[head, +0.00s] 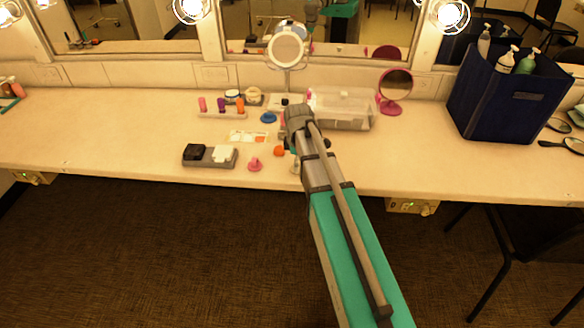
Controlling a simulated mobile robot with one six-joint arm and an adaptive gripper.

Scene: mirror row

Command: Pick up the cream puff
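A pale cream, soft-looking piece (222,154) sits on the right part of a small grey tray (208,163) beside a black block (194,152). Another cream-coloured round item (253,96) stands farther back on the counter. Which of these is the cream puff I cannot tell for sure. My arm reaches up from the bottom right over the counter. My gripper (294,148) is at its far end, right of the grey tray and apart from both cream items. Its fingers are mostly hidden by the arm, so their opening does not show.
Near my gripper are an orange ball (279,151), a pink item (255,164), a blue item (268,117) and a clear box (342,108). A round mirror (287,46), a pink mirror (394,88) and a navy bin (507,93) stand behind. The counter's left is mostly clear.

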